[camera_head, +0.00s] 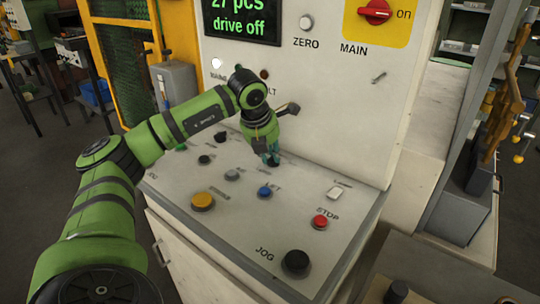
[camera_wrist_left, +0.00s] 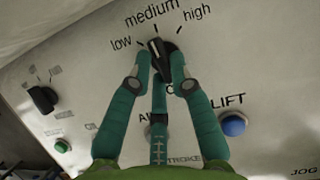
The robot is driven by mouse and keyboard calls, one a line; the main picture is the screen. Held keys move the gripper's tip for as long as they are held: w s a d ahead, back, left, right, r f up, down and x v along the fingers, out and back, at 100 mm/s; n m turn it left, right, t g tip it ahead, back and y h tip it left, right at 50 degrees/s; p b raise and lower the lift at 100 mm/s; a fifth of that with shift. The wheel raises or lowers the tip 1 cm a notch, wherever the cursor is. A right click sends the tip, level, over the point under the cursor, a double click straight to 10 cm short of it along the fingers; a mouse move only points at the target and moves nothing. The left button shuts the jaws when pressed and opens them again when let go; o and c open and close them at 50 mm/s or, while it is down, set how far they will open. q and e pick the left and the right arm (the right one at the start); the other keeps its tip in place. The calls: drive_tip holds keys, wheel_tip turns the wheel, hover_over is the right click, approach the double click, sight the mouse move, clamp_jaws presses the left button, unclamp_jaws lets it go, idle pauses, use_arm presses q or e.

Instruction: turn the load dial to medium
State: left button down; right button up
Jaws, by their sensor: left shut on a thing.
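The load dial (camera_wrist_left: 159,52) is a black knob on the pale panel, under the printed words low, medium and high, each with a tick. Its pointed end faces up and slightly left in the left wrist view, near the medium tick; I cannot tell if it lines up exactly. My left gripper (camera_wrist_left: 160,72) has its green fingers on both sides of the knob, shut on it. In the head view my left gripper (camera_head: 271,158) reaches down to the back of the sloped console and mostly hides the dial. My right gripper is not in view.
The console (camera_head: 235,225) carries a yellow button (camera_head: 203,201), a blue lift button (camera_head: 265,192), a red stop button (camera_head: 320,222) and a black jog knob (camera_head: 296,263). An upright panel behind has a display (camera_head: 240,22) reading "drive off" and a red main switch (camera_head: 375,11).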

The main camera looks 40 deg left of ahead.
use_arm(q)
drive_tip(key=shift+m+h, duration=0.3)
drive_tip(key=shift+m, duration=0.3)
drive_tip(key=c, duration=1.1)
unclamp_jaws()
drive_tip(key=v, duration=1.2)
